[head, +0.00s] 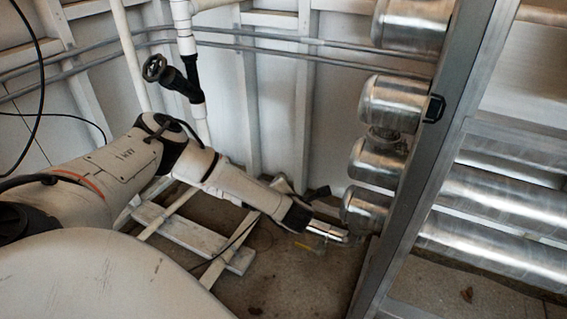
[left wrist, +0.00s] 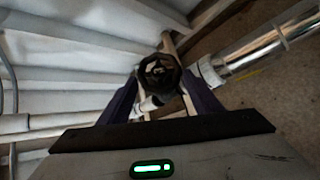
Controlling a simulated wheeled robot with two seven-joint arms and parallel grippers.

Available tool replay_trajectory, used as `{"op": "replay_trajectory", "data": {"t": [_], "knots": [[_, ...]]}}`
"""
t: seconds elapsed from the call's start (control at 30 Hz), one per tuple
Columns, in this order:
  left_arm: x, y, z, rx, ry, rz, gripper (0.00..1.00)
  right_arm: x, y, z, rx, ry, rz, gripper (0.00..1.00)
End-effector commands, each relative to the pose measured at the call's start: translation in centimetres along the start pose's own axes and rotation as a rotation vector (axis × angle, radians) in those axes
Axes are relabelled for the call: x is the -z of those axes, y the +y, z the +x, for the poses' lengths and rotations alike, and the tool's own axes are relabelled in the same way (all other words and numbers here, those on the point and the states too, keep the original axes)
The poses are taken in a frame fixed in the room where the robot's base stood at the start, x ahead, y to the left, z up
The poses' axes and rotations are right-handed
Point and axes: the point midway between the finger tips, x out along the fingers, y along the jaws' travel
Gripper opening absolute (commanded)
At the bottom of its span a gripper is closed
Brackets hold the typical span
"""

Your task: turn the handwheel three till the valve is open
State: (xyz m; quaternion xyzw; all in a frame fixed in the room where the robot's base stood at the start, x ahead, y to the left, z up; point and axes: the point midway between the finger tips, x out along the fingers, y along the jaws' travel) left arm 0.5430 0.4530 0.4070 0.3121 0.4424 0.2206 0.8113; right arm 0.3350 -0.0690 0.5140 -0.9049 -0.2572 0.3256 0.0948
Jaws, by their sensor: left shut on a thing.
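A small black round handwheel (left wrist: 158,72) on a white pipe is at the centre of the left wrist view. My left gripper (left wrist: 160,84) has its two dark fingers on either side of the wheel's rim and is shut on it. In the head view my left gripper (head: 299,215) is low, just left of the metal cylinders, and the held wheel is hard to make out there. No number shows on the wheel, and I cannot tell how far the valve is open. My right gripper is in neither view.
Another black handwheel (head: 154,68) sits on a white upright pipe at the upper left. Shiny metal cylinders (head: 391,103) and a grey frame post (head: 430,140) stand right of my arm. White boards (head: 185,238) lie on the floor.

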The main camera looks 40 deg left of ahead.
Motion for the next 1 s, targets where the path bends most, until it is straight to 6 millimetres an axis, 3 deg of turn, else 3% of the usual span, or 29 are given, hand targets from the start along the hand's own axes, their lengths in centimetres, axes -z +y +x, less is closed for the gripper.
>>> {"op": "replay_trajectory", "data": {"t": [0.6,1.0], "knots": [[-0.2,-1.6,0.3,-0.392,0.002,-0.414,0.36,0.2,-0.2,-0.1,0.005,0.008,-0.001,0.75],[-0.5,-2.0,0.6,-0.535,0.003,-0.569,0.36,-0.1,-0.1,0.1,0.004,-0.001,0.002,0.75]]}}
